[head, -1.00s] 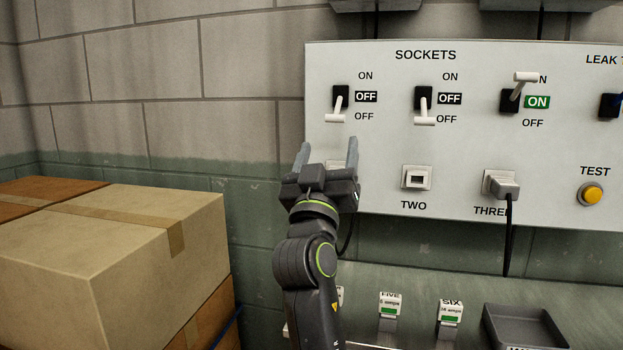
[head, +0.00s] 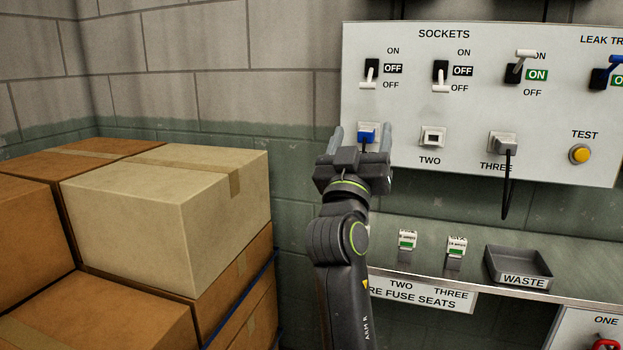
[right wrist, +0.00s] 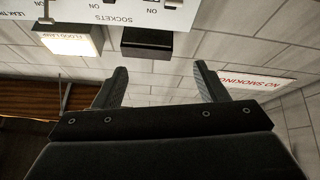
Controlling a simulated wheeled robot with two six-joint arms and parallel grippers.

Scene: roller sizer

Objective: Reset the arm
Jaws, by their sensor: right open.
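My right gripper (head: 361,135) is in front of the lower left corner of the sockets panel (head: 420,110), fingers pointing up and apart. The right wrist view looks up past the open, empty-looking fingers (right wrist: 159,68) at an upside-down panel. My left gripper is not in view. The first switch (head: 370,76) and second switch (head: 440,76) are at OFF; the third switch (head: 520,66) is at ON.
Stacked cardboard boxes (head: 185,205) fill the left. Socket two (head: 432,137) is empty; a grey plug (head: 503,143) is in socket three. A shelf below holds two fuses and a waste tray (head: 518,265). A dark box (right wrist: 147,43) and lit lamp (right wrist: 70,40) are overhead.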

